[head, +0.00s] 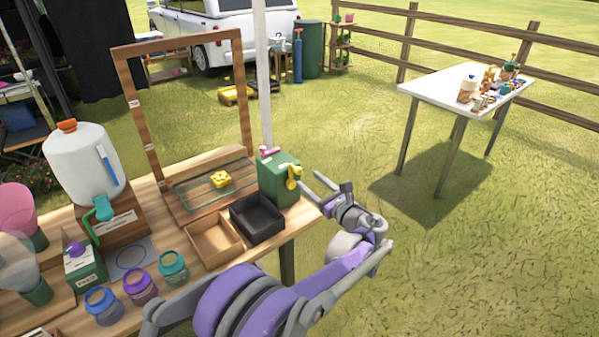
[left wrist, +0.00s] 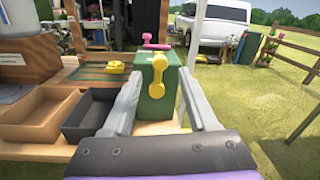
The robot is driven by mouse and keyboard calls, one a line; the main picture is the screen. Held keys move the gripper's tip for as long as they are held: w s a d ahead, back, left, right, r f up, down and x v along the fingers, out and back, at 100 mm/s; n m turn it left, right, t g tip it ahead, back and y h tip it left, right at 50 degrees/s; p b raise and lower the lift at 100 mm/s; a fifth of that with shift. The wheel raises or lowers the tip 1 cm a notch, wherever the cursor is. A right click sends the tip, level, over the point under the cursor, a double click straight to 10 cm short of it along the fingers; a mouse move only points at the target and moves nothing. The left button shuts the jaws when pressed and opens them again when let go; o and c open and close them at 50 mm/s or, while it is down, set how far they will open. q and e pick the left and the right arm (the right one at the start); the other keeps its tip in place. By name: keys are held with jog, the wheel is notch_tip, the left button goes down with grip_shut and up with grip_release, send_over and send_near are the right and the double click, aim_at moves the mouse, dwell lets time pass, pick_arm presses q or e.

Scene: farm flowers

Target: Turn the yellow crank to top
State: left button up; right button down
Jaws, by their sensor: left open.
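The yellow crank (head: 293,177) is on the side of a green box (head: 275,180) at the right end of the wooden table. In the left wrist view the crank (left wrist: 157,76) stands roughly vertical, with a round knob at its lower end. A pink handle (head: 268,152) sits on top of the box. My left gripper (head: 309,181) is open and empty, pointing at the crank side of the box. In the left wrist view its two fingers lie left and right of the crank, apart from it. My right gripper is out of view.
A black tray (head: 257,218) and a wooden tray (head: 215,245) are beside the green box. A wooden frame (head: 132,100) stands behind, near a yellow block (head: 220,179). A metal pole (head: 262,80) rises behind the box. Open grass lies right of the table.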

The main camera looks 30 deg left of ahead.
aim_at(300, 172)
pick_arm(q)
jog(key=x, duration=0.6)
jog(key=shift+w+a, duration=0.15)
jog(key=shift+a, duration=0.2)
grip_shut()
dwell(1.1)
